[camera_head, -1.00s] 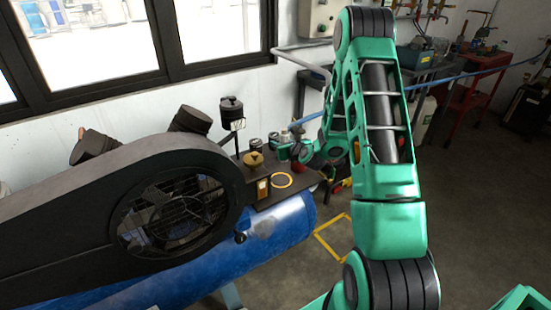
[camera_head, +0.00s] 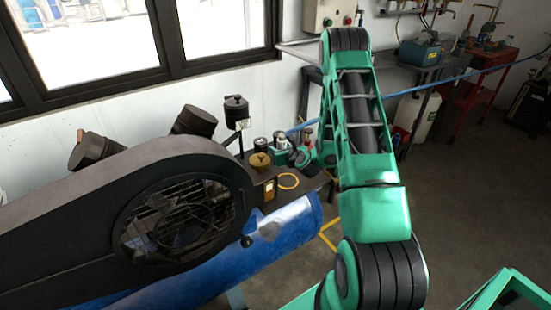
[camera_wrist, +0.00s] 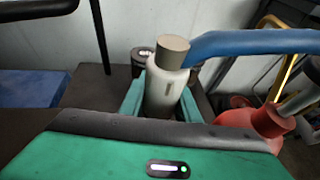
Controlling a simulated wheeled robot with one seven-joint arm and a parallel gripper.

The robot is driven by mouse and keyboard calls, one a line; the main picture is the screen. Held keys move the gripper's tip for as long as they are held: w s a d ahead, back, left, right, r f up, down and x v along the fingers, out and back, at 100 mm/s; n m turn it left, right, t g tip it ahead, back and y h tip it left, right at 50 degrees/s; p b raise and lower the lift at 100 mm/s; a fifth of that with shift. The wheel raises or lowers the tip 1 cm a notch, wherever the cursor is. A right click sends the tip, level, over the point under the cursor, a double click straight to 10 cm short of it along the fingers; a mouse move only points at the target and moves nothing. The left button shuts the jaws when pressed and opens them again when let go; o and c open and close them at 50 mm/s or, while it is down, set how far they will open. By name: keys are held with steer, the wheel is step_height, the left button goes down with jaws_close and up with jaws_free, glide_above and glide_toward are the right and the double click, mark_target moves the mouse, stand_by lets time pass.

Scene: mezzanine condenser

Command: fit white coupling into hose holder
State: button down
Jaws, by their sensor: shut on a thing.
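The white coupling (camera_wrist: 160,95) stands about upright in the wrist view, with a grey-brown cap and the blue hose (camera_wrist: 250,43) leading off to the right. My gripper (camera_wrist: 163,108) is shut on it, one green finger on each side. The coupling's lower end is hidden behind my gripper body. Just behind it is a dark round fitting with a pale rim (camera_wrist: 142,56), perhaps part of the hose holder; I cannot tell whether the coupling touches it. In the head view my gripper (camera_head: 298,157) is small and partly hidden at the back of the dark shelf.
A red fitting (camera_wrist: 250,126) lies close right of my gripper. The big belt guard (camera_head: 100,215) fills the left, above a blue tank (camera_head: 215,262).

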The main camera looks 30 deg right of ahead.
steer(key=shift+f, duration=1.75)
steer(key=shift+f, duration=0.1)
steer(key=c, duration=1.3)
jaws_free()
steer(key=shift+c, duration=0.2)
steer(key=v, duration=1.1)
steer(key=shift+s, duration=0.2)
steer(key=shift+s+r, duration=0.25)
steer(key=shift+s, duration=0.05)
